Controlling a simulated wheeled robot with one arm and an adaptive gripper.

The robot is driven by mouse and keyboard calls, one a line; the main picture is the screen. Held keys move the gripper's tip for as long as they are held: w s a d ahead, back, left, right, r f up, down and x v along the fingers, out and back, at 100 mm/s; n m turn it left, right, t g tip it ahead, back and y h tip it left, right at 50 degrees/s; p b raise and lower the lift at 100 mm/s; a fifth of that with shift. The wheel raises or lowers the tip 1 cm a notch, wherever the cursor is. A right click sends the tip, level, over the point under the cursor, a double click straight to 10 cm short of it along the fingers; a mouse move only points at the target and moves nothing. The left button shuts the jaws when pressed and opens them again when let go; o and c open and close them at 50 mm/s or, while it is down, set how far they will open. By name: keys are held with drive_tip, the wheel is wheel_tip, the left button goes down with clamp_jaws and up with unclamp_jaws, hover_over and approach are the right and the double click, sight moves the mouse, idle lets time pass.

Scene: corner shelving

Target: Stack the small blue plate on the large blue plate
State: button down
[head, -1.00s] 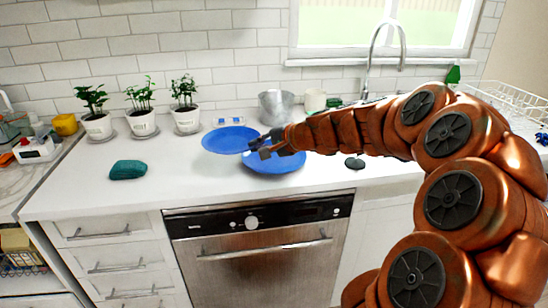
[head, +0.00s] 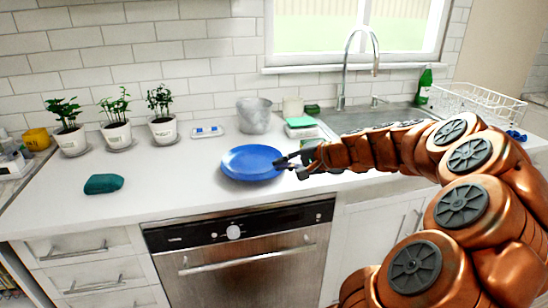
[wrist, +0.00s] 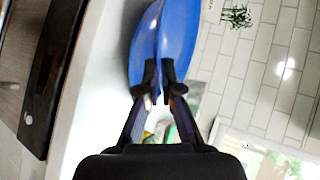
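The small blue plate (head: 252,158) is in my gripper (head: 281,161), which pinches its right rim in the head view. The large blue plate (head: 245,179) is mostly hidden beneath it; only a little of its near rim seems to show. The two plates overlap closely, and I cannot tell whether they touch. In the wrist view my fingertips (wrist: 160,76) are close together at a thin plate edge, with blue surface on both sides of it.
Potted plants (head: 117,134) and a teal sponge-like item (head: 104,183) are at the left. The sink (head: 375,118) is to the right.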

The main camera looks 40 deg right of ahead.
drive_tip(key=w+d, duration=0.1)
drive_tip(key=w, duration=0.2)
drive_tip(key=w+d+p, duration=0.1)
drive_tip(key=w+d, duration=0.1)
drive_tip(key=w, duration=0.1)
drive_tip(key=w+d+f, duration=0.1)
drive_tip(key=w+d, duration=0.1)
drive_tip(key=w, duration=0.1)
drive_tip(key=shift+w+d, duration=0.15)
drive_tip(key=shift+d, duration=0.05)
drive_tip(key=shift+w+d+f+p, duration=0.1)
drive_tip(key=shift+w+f+p, duration=0.1)
drive_tip(key=shift+p, duration=0.1)
drive_tip(key=shift+f, duration=1.55)
drive_tip(key=shift+f, duration=0.1)
drive_tip(key=shift+f, duration=0.15)
drive_tip(key=c, duration=1.6)
unclamp_jaws()
